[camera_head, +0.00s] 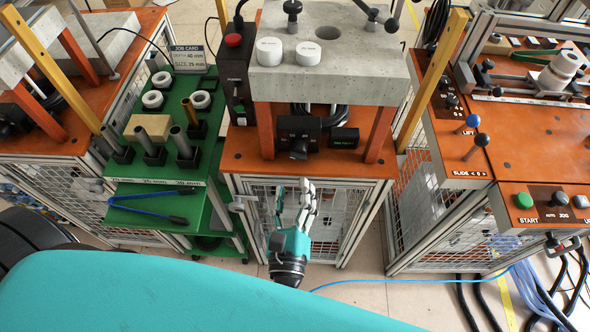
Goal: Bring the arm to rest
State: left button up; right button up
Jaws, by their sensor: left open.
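My left gripper (294,190) hangs in front of the middle machine, its fingers pointing away from me toward the wire-mesh front panel. Its fingers stand apart with nothing seen between them, and its teal and black wrist shows below. A large teal link of my own arm covers the bottom left of the view and hides the floor there. My right gripper is not in view. The middle machine (250,142) has an orange top, orange posts and a grey block (370,75) with two white round pieces on it.
A green cart (120,216) at left holds metal tubes, white rings, a job card (188,58) and blue-handled tongs (150,208). An orange console (510,150) with levers and buttons stands at right. A blue cable (400,280) and black hoses lie on the floor.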

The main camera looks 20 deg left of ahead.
pick_arm(q)
jog(key=shift+v, duration=1.05)
